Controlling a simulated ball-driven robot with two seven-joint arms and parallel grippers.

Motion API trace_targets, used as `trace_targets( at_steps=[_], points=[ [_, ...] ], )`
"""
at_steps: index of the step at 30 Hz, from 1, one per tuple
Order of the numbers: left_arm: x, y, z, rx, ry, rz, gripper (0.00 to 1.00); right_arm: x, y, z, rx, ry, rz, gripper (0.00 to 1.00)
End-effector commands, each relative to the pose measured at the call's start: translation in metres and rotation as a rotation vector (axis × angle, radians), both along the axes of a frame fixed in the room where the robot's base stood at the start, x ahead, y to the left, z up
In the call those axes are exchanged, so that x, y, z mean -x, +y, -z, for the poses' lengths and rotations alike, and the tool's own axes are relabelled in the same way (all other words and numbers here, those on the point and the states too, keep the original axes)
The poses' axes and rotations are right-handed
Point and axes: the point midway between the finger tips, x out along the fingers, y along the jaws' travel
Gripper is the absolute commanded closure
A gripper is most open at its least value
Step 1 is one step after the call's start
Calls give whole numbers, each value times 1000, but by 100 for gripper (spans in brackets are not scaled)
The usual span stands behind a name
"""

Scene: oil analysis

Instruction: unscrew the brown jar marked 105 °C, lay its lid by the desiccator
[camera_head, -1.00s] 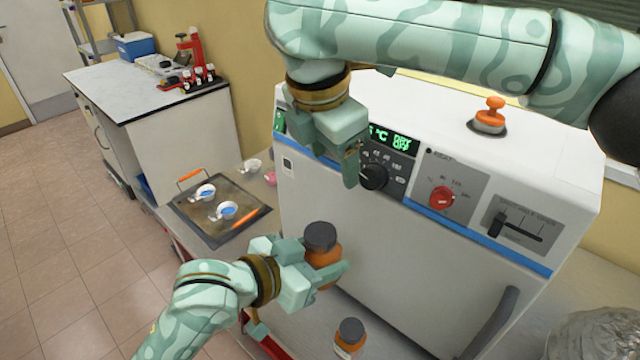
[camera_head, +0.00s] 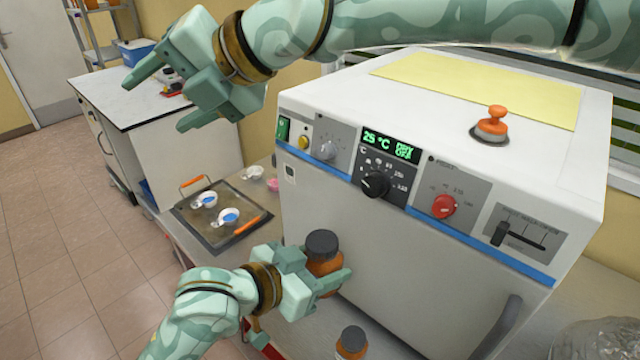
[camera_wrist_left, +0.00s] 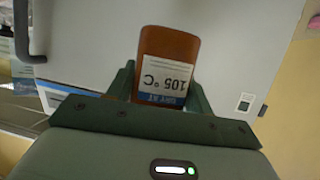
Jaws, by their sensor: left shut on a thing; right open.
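My left gripper (camera_head: 328,272) is shut on a brown jar (camera_head: 322,264) with a dark lid (camera_head: 322,243). It holds the jar upright in front of the white oven's door, above the bench. In the left wrist view the jar (camera_wrist_left: 167,60) sits between the fingers; its label reads 105 °C, upside down there. The lid is on the jar in the head view. My right gripper (camera_head: 155,104) is open and empty, at upper left, away from the jar. I cannot identify the desiccator for sure; a shiny, clear-looking thing (camera_head: 605,340) is cut off at the lower right corner.
A second brown jar (camera_head: 351,345) stands on the bench below, partly cut off. The white oven (camera_head: 400,240) shows 25 °C. A tray (camera_head: 215,240) with small blue-filled dishes lies to its left. A side counter (camera_head: 110,95) stands behind at left.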

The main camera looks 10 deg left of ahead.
Motion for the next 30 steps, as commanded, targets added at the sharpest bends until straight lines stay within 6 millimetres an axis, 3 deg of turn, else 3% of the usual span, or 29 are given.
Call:
trace_targets(
  at_steps=[3,6,9,13,20,30],
  points=[
    [0,0,-1,1,-1,0,100,6,-37,51,317,33,-29,39],
    [0,0,-1,1,-1,0,100,1,-79,84,583,73,33,39],
    [0,0,-1,1,-1,0,100,-5,-119,102,799,117,148,39],
    [0,0,-1,1,-1,0,100,-8,-156,108,982,180,305,39],
    [0,0,-1,1,-1,0,100,3,-179,114,1093,308,446,39],
    [0,0,-1,1,-1,0,100,4,-181,167,1088,313,451,39]
  ],
)
